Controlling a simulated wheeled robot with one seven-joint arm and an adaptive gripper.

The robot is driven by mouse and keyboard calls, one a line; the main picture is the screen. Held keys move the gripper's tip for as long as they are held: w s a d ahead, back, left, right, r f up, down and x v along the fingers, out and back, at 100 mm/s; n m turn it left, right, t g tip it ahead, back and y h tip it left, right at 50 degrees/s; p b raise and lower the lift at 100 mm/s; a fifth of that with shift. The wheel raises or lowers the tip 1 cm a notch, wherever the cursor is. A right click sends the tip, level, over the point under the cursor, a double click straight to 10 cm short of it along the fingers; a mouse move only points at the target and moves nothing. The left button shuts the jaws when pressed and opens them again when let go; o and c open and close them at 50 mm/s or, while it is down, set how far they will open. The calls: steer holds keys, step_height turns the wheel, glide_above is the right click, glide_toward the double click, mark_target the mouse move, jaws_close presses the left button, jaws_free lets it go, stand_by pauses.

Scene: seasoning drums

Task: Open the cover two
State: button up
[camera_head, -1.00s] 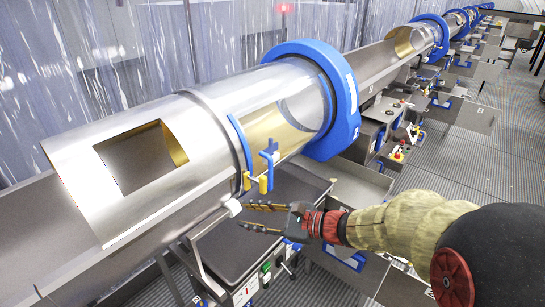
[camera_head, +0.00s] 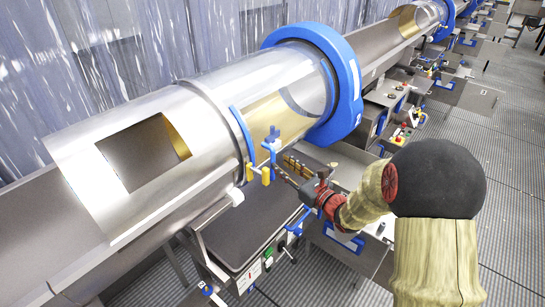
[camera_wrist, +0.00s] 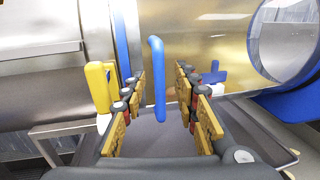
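The drum's clear curved cover (camera_head: 287,97) sits closed against the metal drum, framed by a blue ring and blue edge strip. A blue handle (camera_head: 271,142) with yellow pieces (camera_head: 265,175) below it is at the cover's lower front edge. My gripper (camera_head: 285,165) is just right of and below the handle. In the wrist view my gripper (camera_wrist: 160,84) is open, its two tan-padded fingers apart. The blue handle bar (camera_wrist: 158,75) hangs in the gap between them, nearer the left finger; contact cannot be told. A yellow piece (camera_wrist: 98,88) stands left of the fingers.
The steel drum (camera_head: 80,155) has a square opening at left. A thick blue ring (camera_head: 345,95) stands right of the cover. A dark-topped control box (camera_head: 235,225) lies below the gripper. More drums and machines line the back right; the ribbed floor at right is clear.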

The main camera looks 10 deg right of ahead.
mark_target(274, 159)
steer(key=x, duration=0.5)
steer(key=shift+w+a, duration=0.2)
steer(key=shift+w, duration=0.15)
steer(key=c, duration=0.3)
steer(key=c, duration=0.4)
jaws_close()
